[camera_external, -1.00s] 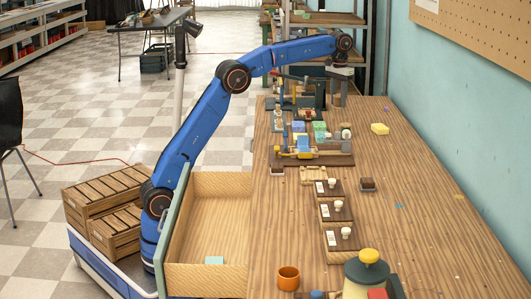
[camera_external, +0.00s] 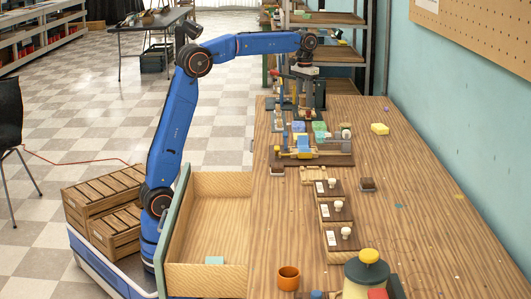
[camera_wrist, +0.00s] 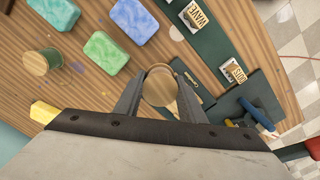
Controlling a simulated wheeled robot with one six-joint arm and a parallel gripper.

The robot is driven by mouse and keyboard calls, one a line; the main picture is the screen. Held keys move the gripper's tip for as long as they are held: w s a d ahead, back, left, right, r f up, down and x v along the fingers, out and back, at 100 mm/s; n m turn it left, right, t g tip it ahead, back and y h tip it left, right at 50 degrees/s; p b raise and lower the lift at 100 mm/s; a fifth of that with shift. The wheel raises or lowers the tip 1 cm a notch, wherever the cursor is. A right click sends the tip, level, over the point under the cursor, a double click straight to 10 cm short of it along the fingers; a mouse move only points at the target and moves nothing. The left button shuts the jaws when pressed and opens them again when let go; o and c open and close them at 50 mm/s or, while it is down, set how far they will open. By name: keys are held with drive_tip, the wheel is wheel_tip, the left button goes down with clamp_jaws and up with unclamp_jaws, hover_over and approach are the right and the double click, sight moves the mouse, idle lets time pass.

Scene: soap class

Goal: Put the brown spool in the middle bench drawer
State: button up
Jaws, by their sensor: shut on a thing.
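My gripper (camera_external: 302,97) is above the far end of the bench. In the wrist view its two fingers (camera_wrist: 160,78) are shut on the brown spool (camera_wrist: 160,89), which shows its round, light-brown end face. The spool is not clear in the external view. An open drawer (camera_external: 208,218) juts from the left side of the bench, close to the camera and far from my gripper.
Sponges, a green one (camera_wrist: 106,53) among them, and a green-sided spool (camera_wrist: 42,62) lie near my gripper. Sample boards (camera_external: 332,212), an orange cup (camera_external: 288,278) and a yellow-topped grey pot (camera_external: 369,272) stand along the bench. Its right side is mostly clear.

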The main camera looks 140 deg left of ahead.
drive_tip(key=shift+s+d, duration=0.15)
drive_tip(key=shift+r, duration=0.1)
wheel_tip(320, 180, up, 5)
drive_tip(key=w+d+r+m, duration=0.2)
drive_tip(key=w+d+m, duration=0.2)
drive_tip(key=w+d, duration=0.8)
drive_tip(key=m, duration=1.3)
hover_over(214, 210)
wheel_tip(214, 210, down, 2)
wheel_tip(214, 210, down, 30)
drive_tip(key=shift+a+f, duration=0.1)
drive_tip(key=shift+a, duration=0.05)
drive_tip(key=shift+f, duration=0.15)
